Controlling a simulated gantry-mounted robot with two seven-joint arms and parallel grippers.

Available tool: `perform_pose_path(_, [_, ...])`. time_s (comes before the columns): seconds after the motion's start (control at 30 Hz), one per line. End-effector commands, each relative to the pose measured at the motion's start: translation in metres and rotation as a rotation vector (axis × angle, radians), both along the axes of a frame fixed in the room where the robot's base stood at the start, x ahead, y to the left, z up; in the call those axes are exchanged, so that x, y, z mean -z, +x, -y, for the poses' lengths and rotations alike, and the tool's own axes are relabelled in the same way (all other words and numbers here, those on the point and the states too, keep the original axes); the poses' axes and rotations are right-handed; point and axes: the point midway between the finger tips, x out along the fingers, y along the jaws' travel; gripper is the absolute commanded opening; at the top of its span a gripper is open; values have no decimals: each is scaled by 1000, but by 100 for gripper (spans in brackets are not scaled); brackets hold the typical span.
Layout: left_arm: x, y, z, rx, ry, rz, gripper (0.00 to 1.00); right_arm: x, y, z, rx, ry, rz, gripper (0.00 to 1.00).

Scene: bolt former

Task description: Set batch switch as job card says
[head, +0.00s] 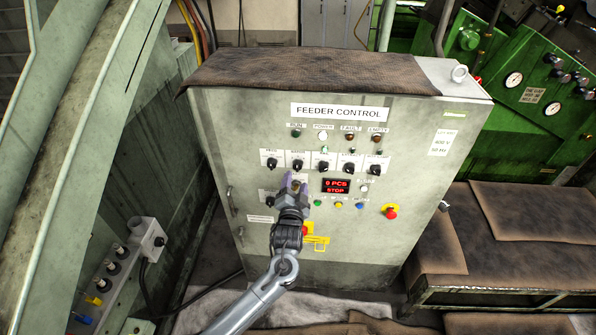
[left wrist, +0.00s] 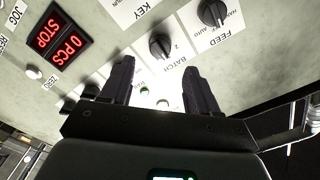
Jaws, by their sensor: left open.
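The batch switch (left wrist: 160,46) is a black rotary knob on a white plate marked BATCH, with a 2 beside it, in the left wrist view. Its exact pointer setting is too small to tell. In the head view my gripper hides it on the grey feeder control cabinet (head: 222,135). My left gripper (head: 292,181) is open in front of the panel's lower left. In the left wrist view its two dark fingers (left wrist: 157,68) stand apart with nothing between them; the knob shows beyond the gap. I cannot make out a job card. My right gripper is not in view.
The feed knob (left wrist: 213,12) is beside the batch switch. The red display (head: 336,186) reads 0 PCS, STOP. A row of knobs (head: 323,166) is above, small buttons (head: 339,205) below. A red emergency stop (head: 391,212) is at the right. Green machinery (head: 540,75) stands behind.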

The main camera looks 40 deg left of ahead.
Motion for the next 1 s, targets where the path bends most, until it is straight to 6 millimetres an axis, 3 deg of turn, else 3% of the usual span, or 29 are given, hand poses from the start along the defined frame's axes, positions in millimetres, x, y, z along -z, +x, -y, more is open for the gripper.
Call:
perform_pose_path(0.2, [-1, 30, -20, -1, 1, 0, 60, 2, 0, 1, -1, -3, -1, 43])
perform_pose_path(0.4, [0, 49, -32, 0, 2, 1, 60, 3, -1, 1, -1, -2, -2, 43])
perform_pose_path(0.87, [0, 56, -37, 0, 1, -1, 60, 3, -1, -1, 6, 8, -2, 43])
perform_pose_path(1.0, [0, 56, -37, 1, 0, -1, 41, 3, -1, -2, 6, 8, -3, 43])
